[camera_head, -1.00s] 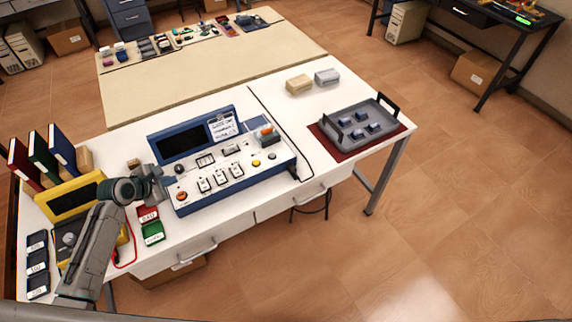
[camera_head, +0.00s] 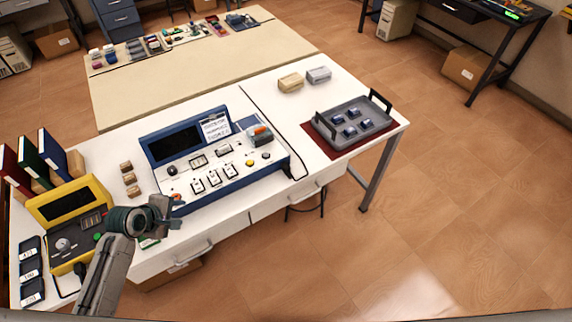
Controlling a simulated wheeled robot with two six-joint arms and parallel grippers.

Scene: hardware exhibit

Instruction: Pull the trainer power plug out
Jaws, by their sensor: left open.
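The blue-and-white trainer (camera_head: 215,178) stands on the white bench, with a dark screen, several switches and coloured knobs. A grey block with an orange top (camera_head: 259,134) sits at its upper right. A black cord (camera_head: 270,132) runs down the bench past the trainer's right side to its front right corner. I cannot tell which part is the power plug. My left gripper (camera_head: 171,212) is open and empty, just off the trainer's front left corner and partly over the small red and green items, which it mostly hides. My right gripper is not in view.
A yellow device (camera_head: 72,206) stands left of the trainer, with black boxes (camera_head: 31,270) beside it. A grey tray (camera_head: 352,122) sits on a red mat at the right. The bench's front edge is close to my arm.

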